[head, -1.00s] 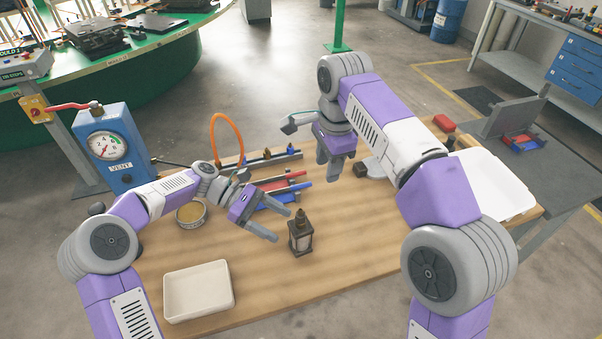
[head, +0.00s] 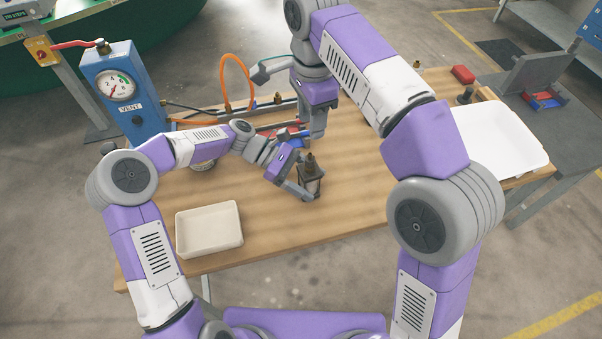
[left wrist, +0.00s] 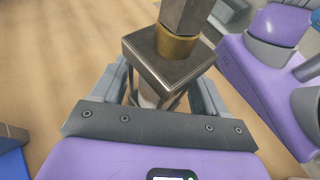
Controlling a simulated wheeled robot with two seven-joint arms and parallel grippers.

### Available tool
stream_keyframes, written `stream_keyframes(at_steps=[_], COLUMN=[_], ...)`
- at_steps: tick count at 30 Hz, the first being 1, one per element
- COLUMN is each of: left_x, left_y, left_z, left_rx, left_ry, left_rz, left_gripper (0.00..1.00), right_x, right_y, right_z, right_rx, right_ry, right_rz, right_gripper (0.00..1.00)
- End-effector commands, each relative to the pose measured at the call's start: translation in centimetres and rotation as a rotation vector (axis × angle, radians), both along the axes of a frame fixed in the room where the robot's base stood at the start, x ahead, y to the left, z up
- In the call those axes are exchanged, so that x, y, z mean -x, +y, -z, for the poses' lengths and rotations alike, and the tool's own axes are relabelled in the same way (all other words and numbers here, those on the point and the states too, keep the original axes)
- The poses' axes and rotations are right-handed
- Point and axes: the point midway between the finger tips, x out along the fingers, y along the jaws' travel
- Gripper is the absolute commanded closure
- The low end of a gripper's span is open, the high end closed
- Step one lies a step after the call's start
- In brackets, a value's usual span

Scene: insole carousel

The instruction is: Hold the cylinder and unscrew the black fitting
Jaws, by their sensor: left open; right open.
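The cylinder (head: 311,186) stands upright on the wooden table, a small pale body between dark square metal end blocks. Its top block (left wrist: 168,62) fills the middle of the left wrist view. The black fitting (head: 310,162) sits on top, above a brass collar (left wrist: 177,45); its upper end is cut off in the left wrist view (left wrist: 187,14). My left gripper (head: 306,184) is open, with a jaw on either side of the cylinder; contact is not clear. My right gripper (head: 313,128) is open and empty, pointing down just behind and above the fitting; its fingers overlap in the head view.
A cream tray (head: 209,247) lies at the front left. A white tray (head: 541,160) is at the right. A blue gauge box (head: 125,125) with an orange hose (head: 225,75) stands at the left. Red and blue tools lie behind my grippers. The front middle table is clear.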

Motion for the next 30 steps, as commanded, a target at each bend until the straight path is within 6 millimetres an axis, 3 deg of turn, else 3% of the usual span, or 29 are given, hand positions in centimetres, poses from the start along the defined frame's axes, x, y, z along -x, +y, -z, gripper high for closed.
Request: stream_keyframes(at_steps=[7,21,22,26,30], left_x=[0.03,0.01,0.01,-0.01,-0.01], left_y=[-0.07,-0.04,-0.04,-0.04,-0.04], left_z=[0.02,0.01,0.01,0.00,0.00], left_rx=[0.000,0.000,0.000,0.000,0.000], left_ry=[0.000,0.000,0.000,0.000,0.000], left_rz=[0.000,0.000,0.000,-0.001,-0.001], left_gripper=[0.28,0.98,0.98,0.98,0.98], right_x=[0.00,0.00,0.00,-0.02,-0.02], right_y=[-0.01,-0.01,-0.01,-0.01,-0.04], right_z=[-0.01,0.00,0.00,0.16,0.73], right_rx=[0.000,0.000,0.000,0.000,0.001], right_ry=[0.000,0.000,0.000,0.000,0.002], right_rz=[0.000,0.000,-0.001,-0.040,-0.196], right_gripper=[0.57,0.56,0.51,0.51,0.51])
